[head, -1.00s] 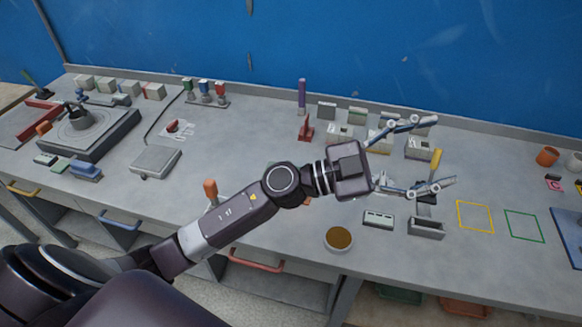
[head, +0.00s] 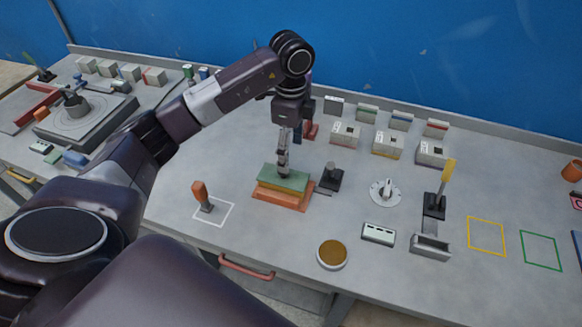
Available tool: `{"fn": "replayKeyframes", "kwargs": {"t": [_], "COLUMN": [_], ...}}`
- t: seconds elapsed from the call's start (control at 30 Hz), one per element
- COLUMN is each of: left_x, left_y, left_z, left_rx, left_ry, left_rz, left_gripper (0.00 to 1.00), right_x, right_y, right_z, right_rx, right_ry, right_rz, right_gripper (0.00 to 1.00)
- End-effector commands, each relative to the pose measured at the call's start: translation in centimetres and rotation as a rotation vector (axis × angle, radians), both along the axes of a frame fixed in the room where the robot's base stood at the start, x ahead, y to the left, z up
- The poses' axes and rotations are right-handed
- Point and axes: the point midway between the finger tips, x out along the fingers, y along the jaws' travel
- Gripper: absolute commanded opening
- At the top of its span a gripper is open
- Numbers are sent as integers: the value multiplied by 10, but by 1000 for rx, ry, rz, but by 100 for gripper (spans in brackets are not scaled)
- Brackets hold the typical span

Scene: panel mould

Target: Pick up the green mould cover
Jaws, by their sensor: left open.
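The green mould cover (head: 270,181) is a flat green slab. It lies on top of an orange-brown mould base (head: 290,201) on the bench. My left gripper (head: 283,170) points straight down over the cover, with its fingertips at or just above the cover's top. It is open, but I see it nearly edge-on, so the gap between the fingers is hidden. I cannot tell whether the fingers touch the cover. My right gripper is out of view.
A black fixture with a knob (head: 330,178) stands close to the right of the mould. An orange-handled tool (head: 203,196) stands to its left, by a white outline. A round brown-filled dish (head: 332,254) is in front. Yellow (head: 487,236) and green outlines (head: 541,251) on the right are empty.

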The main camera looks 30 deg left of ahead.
Motion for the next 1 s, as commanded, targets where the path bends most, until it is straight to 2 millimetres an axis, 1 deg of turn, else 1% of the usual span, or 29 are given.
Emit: {"fn": "replayKeyframes", "kwargs": {"t": [0.1, 0.17, 0.2, 0.27, 0.37, 0.43, 0.53, 0.63, 0.8, 0.83, 0.9, 1.0], "left_x": [-2, -3, -3, -5, -8, -8, -7, -6, -6, -6, -6, -6], "left_y": [1, 1, 1, 3, 4, 5, 4, 4, 4, 4, 4, 4], "left_z": [-13, -19, -23, -29, -44, -56, -66, -71, -71, -71, -71, -71], "left_rx": [1, 0, -1, 0, -2, -1, -2, -2, -2, -2, -2, -2], "left_ry": [4, 5, 5, 5, 7, 6, 3, 1, 0, 0, 0, 0], "left_rz": [1, 1, 1, 0, -2, -1, -3, -4, -4, -4, -4, -4], "left_gripper": [68, 68, 68, 68, 68, 68, 68, 68, 68, 66, 58, 47], "right_x": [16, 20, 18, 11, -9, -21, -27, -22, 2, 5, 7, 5], "right_y": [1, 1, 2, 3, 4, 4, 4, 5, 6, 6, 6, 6], "right_z": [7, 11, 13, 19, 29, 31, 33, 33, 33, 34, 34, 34], "right_rx": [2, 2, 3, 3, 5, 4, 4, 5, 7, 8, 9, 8], "right_ry": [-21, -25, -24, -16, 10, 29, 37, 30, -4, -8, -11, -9], "right_rz": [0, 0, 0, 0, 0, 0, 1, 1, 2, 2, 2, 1], "right_gripper": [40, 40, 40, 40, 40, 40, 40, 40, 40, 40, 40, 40]}}
